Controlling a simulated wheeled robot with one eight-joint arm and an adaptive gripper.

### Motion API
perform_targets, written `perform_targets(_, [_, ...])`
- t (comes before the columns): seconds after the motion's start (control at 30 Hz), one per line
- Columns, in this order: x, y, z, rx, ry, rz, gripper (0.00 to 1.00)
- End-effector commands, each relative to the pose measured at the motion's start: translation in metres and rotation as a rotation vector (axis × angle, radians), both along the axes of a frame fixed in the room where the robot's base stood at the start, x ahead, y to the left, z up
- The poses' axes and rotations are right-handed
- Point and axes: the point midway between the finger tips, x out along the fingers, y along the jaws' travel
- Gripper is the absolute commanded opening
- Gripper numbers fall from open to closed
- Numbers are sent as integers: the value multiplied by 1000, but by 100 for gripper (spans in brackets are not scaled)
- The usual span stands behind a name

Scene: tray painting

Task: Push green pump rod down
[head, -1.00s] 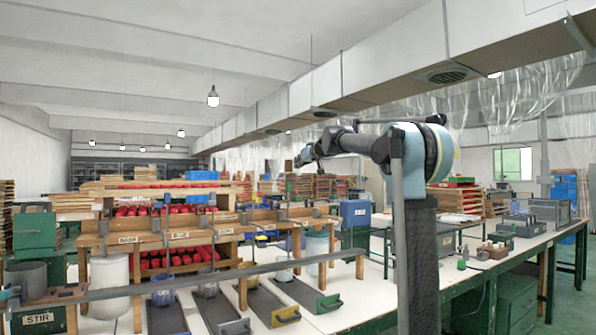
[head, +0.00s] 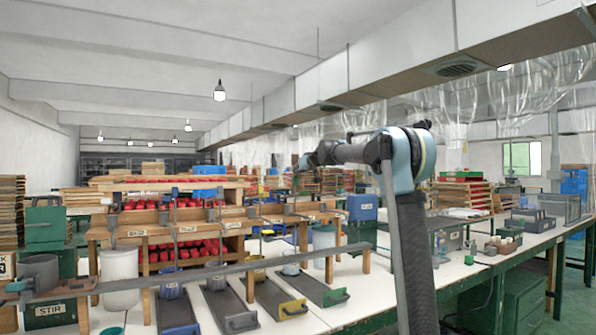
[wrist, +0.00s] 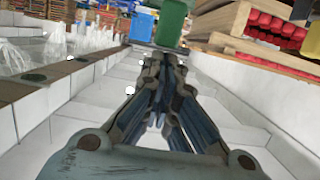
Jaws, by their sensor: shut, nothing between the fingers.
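A wooden pump rack (head: 112,235) with labelled fronts stands on the white table in the head view. Several thin dark pump rods (head: 173,235) rise from it in a row; I cannot tell which is the green one. A dark tray with a green handle end (head: 336,297) lies in front of the rack's right part. My gripper (head: 302,164) is small at the far end of my raised arm, above and behind the rack's right part as seen in the picture. In the wrist view my gripper (wrist: 161,60) is shut and empty, apart from any rod.
A long grey bar (head: 200,272) crosses in front of the rack. A grey pot (head: 40,272) and a STIR box (head: 48,308) stand at the left. Red goods (head: 190,245) fill shelves behind the rack. In the wrist view, a green bin (wrist: 172,20) lies beyond my fingers.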

Motion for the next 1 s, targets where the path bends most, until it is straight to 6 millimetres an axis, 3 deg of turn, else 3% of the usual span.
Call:
perform_targets(0.37, [0,0,-2,0,0,0,0])
perform_targets(0.7, [0,0,-38,0,0,1,0])
perform_targets(1.0, [0,0,-44,-2,1,2,0])
